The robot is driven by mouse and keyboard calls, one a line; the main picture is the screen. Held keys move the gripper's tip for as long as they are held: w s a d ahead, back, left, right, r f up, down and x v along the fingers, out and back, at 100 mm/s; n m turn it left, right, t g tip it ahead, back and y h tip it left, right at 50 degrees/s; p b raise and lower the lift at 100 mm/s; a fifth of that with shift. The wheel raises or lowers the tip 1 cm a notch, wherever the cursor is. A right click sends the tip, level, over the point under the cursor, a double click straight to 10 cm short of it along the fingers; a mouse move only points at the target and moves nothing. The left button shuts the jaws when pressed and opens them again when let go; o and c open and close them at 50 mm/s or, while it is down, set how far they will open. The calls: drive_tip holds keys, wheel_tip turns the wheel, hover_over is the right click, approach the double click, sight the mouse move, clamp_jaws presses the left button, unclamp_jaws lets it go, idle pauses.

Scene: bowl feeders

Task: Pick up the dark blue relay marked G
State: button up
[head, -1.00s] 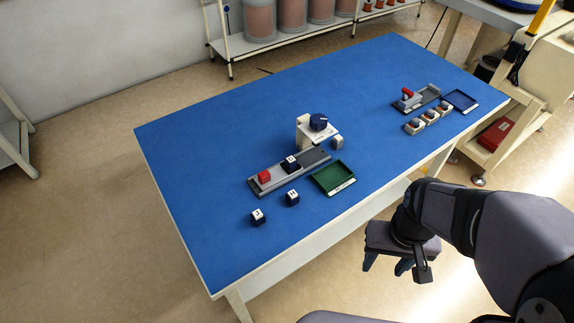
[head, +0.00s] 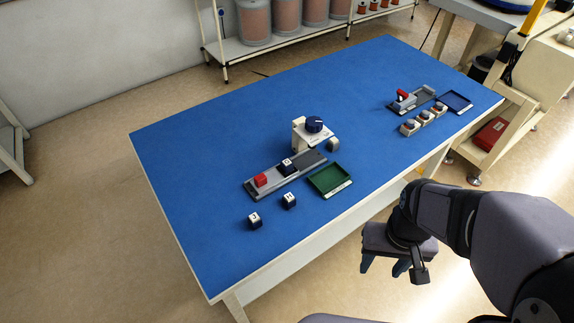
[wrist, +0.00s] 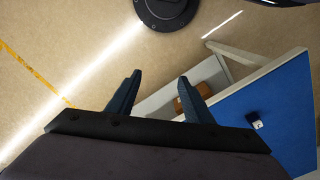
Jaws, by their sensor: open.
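Three dark blue blocks with white lettered tops are on the blue table. One block (head: 287,165) sits in a grey rail beside a red block; its letter is small and may be G. Two others stand loose in front of the rail, a left block (head: 255,221) and a right block (head: 289,201); their letters look different but are hard to read. One dark block (wrist: 254,120) shows in the wrist view, letter unreadable. My gripper (head: 384,268) is open and empty, off the table's front edge, fingers down. Its spread fingers (wrist: 160,77) show in the wrist view.
The grey rail (head: 307,158) holds a red block (head: 261,180). A white device with a dark knob (head: 314,124) stands behind it, a green tray (head: 330,190) at its right. Several button boxes (head: 410,127) and a blue tray (head: 467,103) are farther right. The table's left part is clear.

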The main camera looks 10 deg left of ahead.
drive_tip(key=w+a+f+n+t+b, duration=0.1)
drive_tip(key=w+f+n+t, duration=0.15)
drive_tip(key=w, duration=0.75)
drive_tip(key=w+a+f+n+t, duration=0.15)
drive_tip(key=w+t, duration=0.25)
drive_tip(key=w, duration=0.6)
drive_tip(key=n+t+y, duration=0.2)
drive_tip(key=n+y, duration=0.2)
drive_tip(key=y, duration=0.2)
approach(289, 164)
drive_tip(key=d+f, duration=0.1)
drive_tip(key=d, duration=0.1)
drive_tip(key=w+d, duration=0.1)
drive_tip(key=d, duration=0.1)
drive_tip(key=d+f, duration=0.1)
drive_tip(key=d, duration=0.1)
drive_tip(key=shift+w+f+b, duration=0.3)
drive_tip(key=shift+w, duration=0.05)
drive_tip(key=a+y, duration=0.1)
drive_tip(key=a, duration=0.1)
drive_tip(key=a+y, duration=0.1)
drive_tip(key=a, duration=0.2)
drive_tip(key=shift+f+n, duration=0.1)
drive_tip(key=shift+n, duration=0.3)
drive_tip(key=shift+a+y, duration=0.3)
drive_tip(key=shift+a, duration=0.05)
drive_tip(key=shift+x, duration=1)
drive_tip(key=shift+w+a, duration=0.1)
